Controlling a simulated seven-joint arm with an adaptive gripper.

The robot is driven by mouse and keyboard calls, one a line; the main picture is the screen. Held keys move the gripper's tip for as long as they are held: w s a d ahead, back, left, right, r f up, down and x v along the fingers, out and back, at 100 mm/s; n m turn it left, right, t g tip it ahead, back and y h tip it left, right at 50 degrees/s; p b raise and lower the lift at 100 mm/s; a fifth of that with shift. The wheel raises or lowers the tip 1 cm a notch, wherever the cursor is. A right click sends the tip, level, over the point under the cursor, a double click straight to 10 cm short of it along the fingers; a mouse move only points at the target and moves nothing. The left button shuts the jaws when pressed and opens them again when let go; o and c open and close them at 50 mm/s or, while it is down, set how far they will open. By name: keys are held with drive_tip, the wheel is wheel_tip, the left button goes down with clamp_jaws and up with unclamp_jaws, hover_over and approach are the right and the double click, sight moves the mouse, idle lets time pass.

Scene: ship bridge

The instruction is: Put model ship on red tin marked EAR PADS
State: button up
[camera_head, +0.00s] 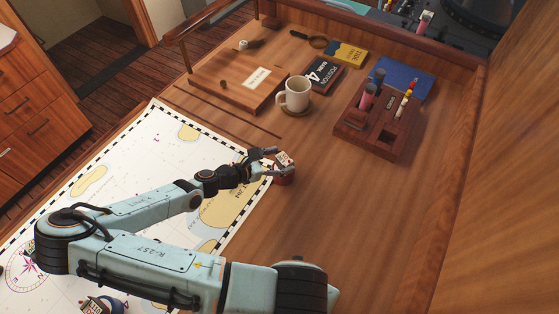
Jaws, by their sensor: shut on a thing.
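My gripper (277,161) is at the right edge of the chart, over the wooden desk. I cannot make out the model ship for certain. A small dark and blue object (100,304) at the bottom left is partly cut off by the frame and my arm.
A white mug (294,95) stands on a coaster behind my gripper. A wooden organizer (371,144) with pens is to the right. The desk right of my gripper is clear.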

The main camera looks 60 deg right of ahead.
drive_tip(key=shift+f, duration=0.5)
drive_tip(key=shift+f, duration=0.1)
drive_tip(key=o, duration=1)
drive_tip(key=shift+o, duration=0.2)
